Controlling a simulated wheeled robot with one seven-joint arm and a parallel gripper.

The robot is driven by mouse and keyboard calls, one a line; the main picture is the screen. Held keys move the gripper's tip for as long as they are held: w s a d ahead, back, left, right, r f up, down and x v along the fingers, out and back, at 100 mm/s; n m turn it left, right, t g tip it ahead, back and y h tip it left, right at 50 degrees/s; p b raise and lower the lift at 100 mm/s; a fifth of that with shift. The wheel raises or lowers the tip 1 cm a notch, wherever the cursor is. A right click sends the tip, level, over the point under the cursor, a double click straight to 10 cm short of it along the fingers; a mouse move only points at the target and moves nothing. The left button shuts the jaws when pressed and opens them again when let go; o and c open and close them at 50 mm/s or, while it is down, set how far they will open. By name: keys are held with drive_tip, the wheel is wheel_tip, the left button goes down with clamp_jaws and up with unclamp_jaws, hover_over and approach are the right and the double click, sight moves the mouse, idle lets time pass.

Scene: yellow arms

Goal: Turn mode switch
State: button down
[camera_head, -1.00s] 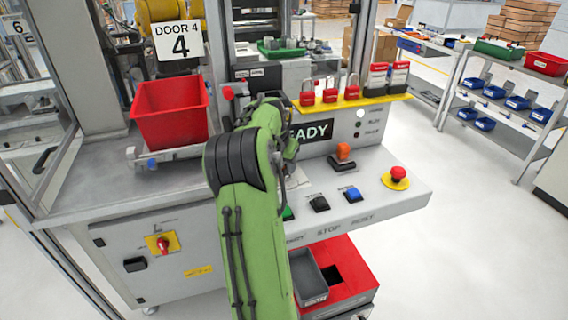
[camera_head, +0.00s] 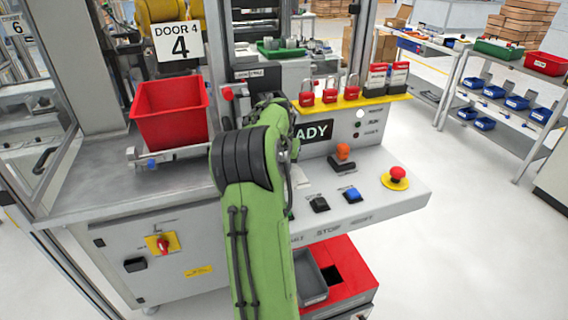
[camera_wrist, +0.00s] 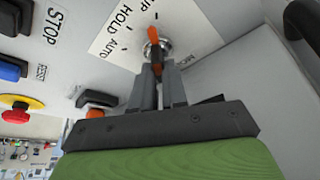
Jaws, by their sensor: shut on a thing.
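The mode switch (camera_wrist: 153,36) shows in the wrist view as a small knob with an orange tip and dark body on a round metal base. It sits by a white label plate (camera_wrist: 112,42) reading AUTO, HOLD and a partly cut-off word ending in UP. The orange tip points toward the top of the picture; I cannot tell exactly which mark it meets. My gripper (camera_wrist: 159,72) is shut on the switch's handle, with its grey fingers at the dark lower part. In the head view my green arm hides both the switch and my fingertips.
Close by are a black STOP button (camera_wrist: 8,20), a blue button (camera_wrist: 12,70), a yellow-ringed red emergency stop (camera_head: 397,175) and an orange-topped control (camera_head: 343,152). Red padlocks (camera_head: 330,95) hang on a yellow shelf. A red bin (camera_head: 170,112) stands at left.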

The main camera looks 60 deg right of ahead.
drive_tip(key=n, duration=0.2)
drive_tip(key=n+t+p, duration=0.1)
drive_tip(key=n, duration=0.1)
drive_tip(key=shift+s+t+y, duration=0.15)
drive_tip(key=shift+t+y, duration=0.15)
drive_tip(key=shift+y, duration=0.1)
drive_tip(key=n+t+y+p, duration=0.1)
drive_tip(key=n+p, duration=0.2)
drive_tip(key=n, duration=0.1)
drive_tip(key=shift+d+r, duration=0.1)
drive_tip(key=shift+r, duration=0.05)
drive_tip(key=n+y+p, duration=0.1)
drive_tip(key=n+p, duration=0.3)
drive_tip(key=n, duration=0.1)
drive_tip(key=shift+s+t+y, duration=0.1)
drive_tip(key=shift+t+y, duration=0.3)
drive_tip(key=shift+d+n+y+p, duration=0.15)
drive_tip(key=shift+n+y+p, duration=0.35)
drive_tip(key=shift+n+p, duration=0.85)
drive_tip(key=shift+n, duration=0.25)
drive_tip(key=c, duration=1.2)
unclamp_jaws()
drive_tip(key=shift+o, duration=0.2)
